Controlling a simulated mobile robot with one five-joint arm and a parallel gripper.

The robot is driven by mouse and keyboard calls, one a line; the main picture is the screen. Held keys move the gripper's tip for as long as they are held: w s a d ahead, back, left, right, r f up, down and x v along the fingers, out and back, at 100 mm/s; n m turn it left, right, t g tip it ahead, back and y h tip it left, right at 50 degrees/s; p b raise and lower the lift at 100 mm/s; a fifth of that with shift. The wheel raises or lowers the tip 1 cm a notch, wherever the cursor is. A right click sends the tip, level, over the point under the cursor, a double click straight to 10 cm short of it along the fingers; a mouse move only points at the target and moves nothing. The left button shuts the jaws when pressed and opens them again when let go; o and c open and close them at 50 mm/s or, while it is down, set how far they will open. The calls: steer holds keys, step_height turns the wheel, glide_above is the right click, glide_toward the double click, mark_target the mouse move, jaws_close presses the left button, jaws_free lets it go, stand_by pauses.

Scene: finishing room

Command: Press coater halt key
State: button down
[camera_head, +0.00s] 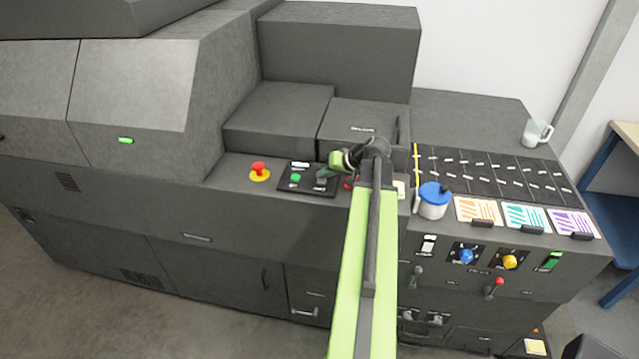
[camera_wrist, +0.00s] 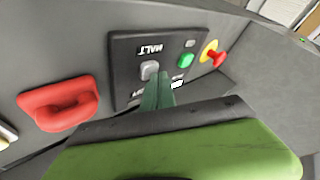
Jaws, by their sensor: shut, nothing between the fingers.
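The black control panel (camera_head: 292,189) lies on the machine's sloped ledge, and it also shows in the wrist view (camera_wrist: 120,55). In the wrist view a light grey key (camera_wrist: 149,69) sits beside an upside-down label reading HALT (camera_wrist: 149,50). A green button (camera_wrist: 185,60) is to its right and shows in the head view too (camera_head: 295,177). My gripper (camera_head: 324,172) is shut and empty over the panel's right part. In the wrist view its fingertips (camera_wrist: 158,84) are right beside the grey key; I cannot tell whether they touch it. They partly cover other panel labels.
A red mushroom button on a yellow base (camera_head: 259,170) stands left of the panel. A red handle (camera_wrist: 60,104) is close by on the other side. A blue-lidded jar (camera_head: 433,205) and colour cards (camera_head: 478,211) lie to the right.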

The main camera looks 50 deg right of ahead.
mark_target(324, 181)
steer(key=shift+f, duration=0.3)
stand_by(0.5)
steer(key=shift+r+p, duration=0.6)
steer(key=shift+r, duration=0.25)
step_height(324, 181, up, 5)
steer(key=p, duration=0.5)
steer(key=shift+r, duration=0.1)
stand_by(0.4)
